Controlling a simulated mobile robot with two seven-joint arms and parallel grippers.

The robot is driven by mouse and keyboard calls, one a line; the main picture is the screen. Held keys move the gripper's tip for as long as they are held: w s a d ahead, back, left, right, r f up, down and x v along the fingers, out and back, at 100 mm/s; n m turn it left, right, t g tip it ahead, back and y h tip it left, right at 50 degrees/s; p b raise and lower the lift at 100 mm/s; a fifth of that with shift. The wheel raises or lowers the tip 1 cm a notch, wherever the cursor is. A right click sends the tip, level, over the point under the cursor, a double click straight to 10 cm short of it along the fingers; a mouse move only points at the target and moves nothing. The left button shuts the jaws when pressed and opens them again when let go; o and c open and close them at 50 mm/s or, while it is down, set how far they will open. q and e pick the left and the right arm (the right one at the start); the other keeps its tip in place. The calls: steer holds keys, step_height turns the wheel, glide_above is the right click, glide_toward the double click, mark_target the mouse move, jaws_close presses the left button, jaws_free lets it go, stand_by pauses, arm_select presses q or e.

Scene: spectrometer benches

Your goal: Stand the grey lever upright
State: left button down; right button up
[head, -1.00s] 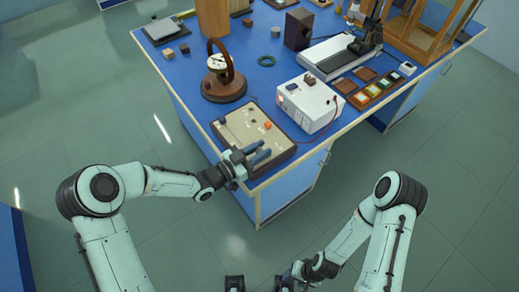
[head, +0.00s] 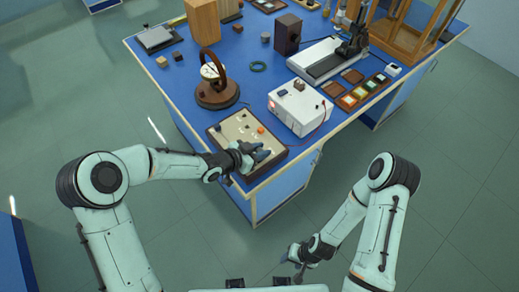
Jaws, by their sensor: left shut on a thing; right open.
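A beige panel board (head: 222,132) in a dark frame lies at the near corner of the blue bench. It carries small dark knobs and an orange knob (head: 261,130). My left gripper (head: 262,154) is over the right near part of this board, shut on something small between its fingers. That is where the grey lever would be; the fingers hide it, and its tilt cannot be made out. My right gripper (head: 290,258) is open and empty, low in front of the bench, away from the board.
A white box (head: 300,112) with a red lead stands just right of the board. A brown round-based instrument (head: 217,95) stands behind it. A tray of coloured samples (head: 364,91) lies farther right. The floor in front of the bench is clear.

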arm_select(q)
steer(key=c, duration=1)
jaws_free()
steer(key=shift+o, duration=0.2)
steer(key=p+v, duration=0.2)
steer(key=v, duration=1.1)
steer(key=shift+a, duration=0.15)
arm_select(e)
steer(key=w+r, duration=0.3)
steer(key=shift+w+r, duration=0.15)
steer(key=shift+w, duration=0.05)
arm_select(q)
steer(key=shift+s, duration=0.1)
